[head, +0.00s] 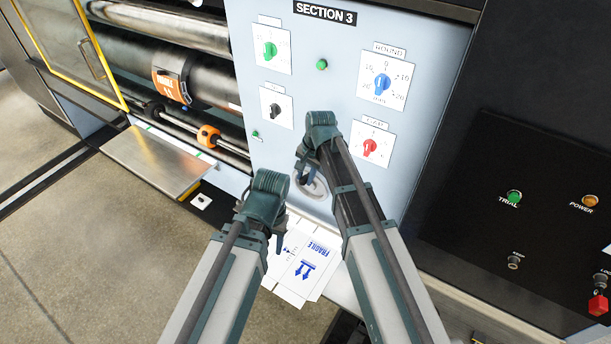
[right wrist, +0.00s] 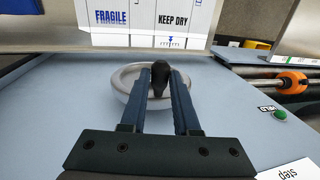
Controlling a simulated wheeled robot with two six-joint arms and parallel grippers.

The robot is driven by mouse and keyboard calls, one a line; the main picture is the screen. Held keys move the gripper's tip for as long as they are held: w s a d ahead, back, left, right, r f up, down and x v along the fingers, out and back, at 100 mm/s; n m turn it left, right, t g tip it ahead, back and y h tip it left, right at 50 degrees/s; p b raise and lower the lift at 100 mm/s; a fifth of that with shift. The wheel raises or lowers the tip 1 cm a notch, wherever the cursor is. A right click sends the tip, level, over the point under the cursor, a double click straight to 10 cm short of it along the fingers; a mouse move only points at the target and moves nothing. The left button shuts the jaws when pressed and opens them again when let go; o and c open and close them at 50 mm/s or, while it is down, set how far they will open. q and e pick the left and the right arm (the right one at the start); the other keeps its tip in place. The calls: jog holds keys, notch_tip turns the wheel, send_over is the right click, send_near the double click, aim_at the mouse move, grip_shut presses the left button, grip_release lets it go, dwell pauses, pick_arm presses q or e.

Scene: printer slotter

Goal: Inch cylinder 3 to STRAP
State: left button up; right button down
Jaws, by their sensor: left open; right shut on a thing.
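The SECTION 3 panel (head: 330,75) faces me. A pale handwheel (head: 316,190) sits low on it, partly hidden by my right arm; it also shows in the right wrist view (right wrist: 122,78). My right gripper (head: 306,160) is shut on the wheel's black handle (right wrist: 172,70), whose top shows between the fingers. A dark cylinder (head: 135,62) with an orange label (head: 168,84) lies left of the panel; the label's writing is too small to read surely. I cannot make out the word STRAP. My left gripper (head: 266,200) is open and apart, left of the wheel.
The panel has a green knob (head: 270,50), a black knob (head: 275,110), a blue knob (head: 381,82) and a red knob (head: 370,147). An orange collar (head: 208,136) rides a rod at the left. Printed white board (head: 305,268) lies below. A black control panel (head: 540,220) stands right.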

jog(key=shift+s+d+f+t+y+b, duration=0.3)
jog(key=shift+s+d+t+y+b, duration=0.3)
jog(key=shift+y+b, duration=0.6)
jog(key=shift+s+d+f+t+y+b, duration=0.35)
jog(key=shift+d+t+y+b, duration=0.4)
jog(key=shift+b, duration=0.8)
jog(key=shift+s+d+f+t+y+b, duration=0.3)
jog(key=shift+s+d+t+y+b, duration=0.35)
jog(key=shift+b, duration=0.75)
jog(key=shift+w+a+y, duration=0.15)
jog(key=shift+y, duration=0.15)
jog(key=c, duration=0.7)
grip_release()
jog(key=shift+r, duration=0.1)
jog(key=shift+o, duration=0.2)
